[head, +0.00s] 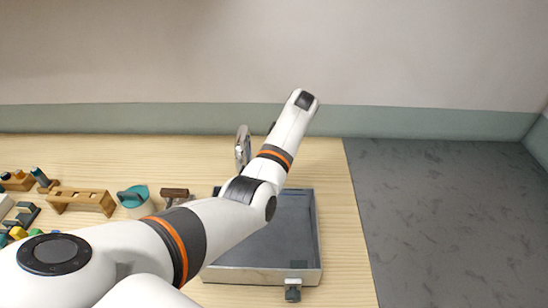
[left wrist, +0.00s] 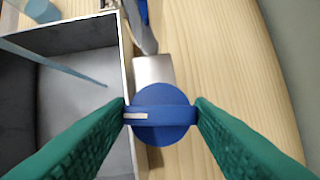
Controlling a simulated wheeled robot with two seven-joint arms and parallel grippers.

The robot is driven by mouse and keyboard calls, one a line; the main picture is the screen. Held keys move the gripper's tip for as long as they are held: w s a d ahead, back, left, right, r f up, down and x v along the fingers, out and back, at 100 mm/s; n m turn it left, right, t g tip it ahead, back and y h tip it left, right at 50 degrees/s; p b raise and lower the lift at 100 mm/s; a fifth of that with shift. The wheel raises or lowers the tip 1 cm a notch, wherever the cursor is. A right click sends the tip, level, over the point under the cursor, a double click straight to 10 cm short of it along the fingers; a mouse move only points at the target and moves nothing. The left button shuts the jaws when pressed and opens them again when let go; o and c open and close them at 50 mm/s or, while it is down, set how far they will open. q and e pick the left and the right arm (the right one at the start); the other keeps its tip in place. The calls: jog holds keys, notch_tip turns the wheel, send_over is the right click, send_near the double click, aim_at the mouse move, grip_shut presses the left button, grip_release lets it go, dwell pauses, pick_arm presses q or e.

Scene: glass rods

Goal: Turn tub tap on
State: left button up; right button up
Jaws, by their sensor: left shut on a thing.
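The tub tap's round blue knob (left wrist: 160,100) is in the left wrist view, with a white mark on its raised bar. My left gripper (left wrist: 161,114) is shut on this bar, one green finger on each side. A metal tap body (left wrist: 152,70) shows just beyond the knob. The grey tub (left wrist: 128,60) is left of the knob; in the head view the tub (head: 318,235) stands on the table, partly behind my left arm. A metal upright (head: 243,148) rises at its back. My left gripper is hidden by the arm in the head view. My right gripper is not in view.
A pale blue rod (left wrist: 60,62) slants over the tub's inside. A teal pot (head: 135,198), a wooden rack (head: 82,199) and a brown block on a stand (head: 174,193) are left of the tub. A small dark fitting (head: 293,290) is at its front. Bare table lies right of it.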

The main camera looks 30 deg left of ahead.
pick_arm(q)
jog(key=shift+n+b, duration=0.65)
jog(key=shift+n, duration=0.25)
jog(key=shift+r+g, duration=0.1)
jog(key=shift+g, duration=0.2)
jog(key=shift+w, duration=0.1)
jog(key=o, duration=1)
jog(key=shift+r, duration=0.15)
jog(key=b+v, duration=0.2)
jog(key=v, duration=0.9)
jog(key=shift+w+r, duration=0.1)
jog(key=shift+r, duration=0.25)
